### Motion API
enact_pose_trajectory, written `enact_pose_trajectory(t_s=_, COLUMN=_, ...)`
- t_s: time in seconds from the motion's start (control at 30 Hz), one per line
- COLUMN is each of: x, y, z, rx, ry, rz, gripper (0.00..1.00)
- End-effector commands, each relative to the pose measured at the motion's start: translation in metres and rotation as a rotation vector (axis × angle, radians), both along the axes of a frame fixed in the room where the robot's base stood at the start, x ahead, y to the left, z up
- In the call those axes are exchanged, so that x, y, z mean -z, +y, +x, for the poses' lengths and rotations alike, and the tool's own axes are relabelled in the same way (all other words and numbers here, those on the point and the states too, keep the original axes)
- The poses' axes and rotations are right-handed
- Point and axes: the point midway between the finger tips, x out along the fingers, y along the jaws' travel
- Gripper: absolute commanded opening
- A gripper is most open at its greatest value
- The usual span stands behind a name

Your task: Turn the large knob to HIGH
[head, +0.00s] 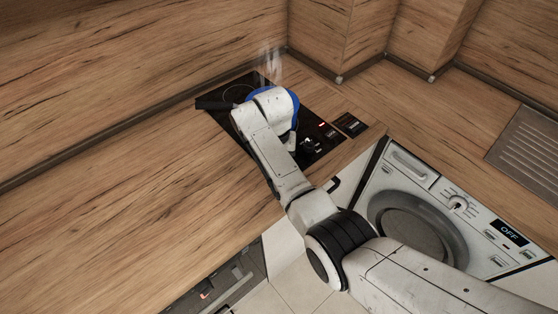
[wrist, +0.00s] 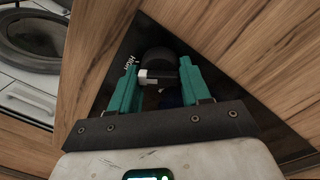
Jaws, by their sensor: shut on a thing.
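The large knob (wrist: 158,62) is dark and round, with a grip bar whose white-marked end (wrist: 143,77) points left in the wrist view. A white HIGH label (wrist: 128,63) shows on the black panel beside the left finger, just above and left of that end. My gripper (wrist: 157,82) has teal fingers, one on each side of the knob, and is shut on it. The lower part of the knob is partly hidden. In the head view my arm reaches over the black cooktop (head: 328,150) and hides the fingers.
A blue pan (head: 291,99) with a black handle (head: 213,105) stands on the cooktop, partly behind my arm, with steam above. A washing machine (head: 415,220) with its own dial (head: 458,203) and an OFF display is at the right. The wooden counter (head: 130,210) at left is clear.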

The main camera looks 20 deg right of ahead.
Motion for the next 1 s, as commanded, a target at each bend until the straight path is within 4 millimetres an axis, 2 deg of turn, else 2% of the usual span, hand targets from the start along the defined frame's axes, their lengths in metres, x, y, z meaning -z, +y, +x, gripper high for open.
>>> enact_pose_trajectory(t_s=0.3, x=-0.0006, y=0.0019, z=0.0009, rx=0.067, ry=-0.003, rz=0.001, gripper=0.17)
enact_pose_trajectory(t_s=0.7, x=-0.001, y=0.0019, z=0.0015, rx=0.072, ry=-0.005, rz=0.002, gripper=0.17)
enact_pose_trajectory(t_s=0.73, x=-0.001, y=0.0019, z=0.0015, rx=0.072, ry=-0.005, rz=0.002, gripper=0.49)
enact_pose_trajectory(t_s=0.93, x=-0.0008, y=0.0012, z=0.0011, rx=0.072, ry=-0.004, rz=0.001, gripper=0.68)
enact_pose_trajectory(t_s=1.0, x=-0.0006, y=0.0009, z=0.0009, rx=0.072, ry=-0.003, rz=0.001, gripper=0.71)
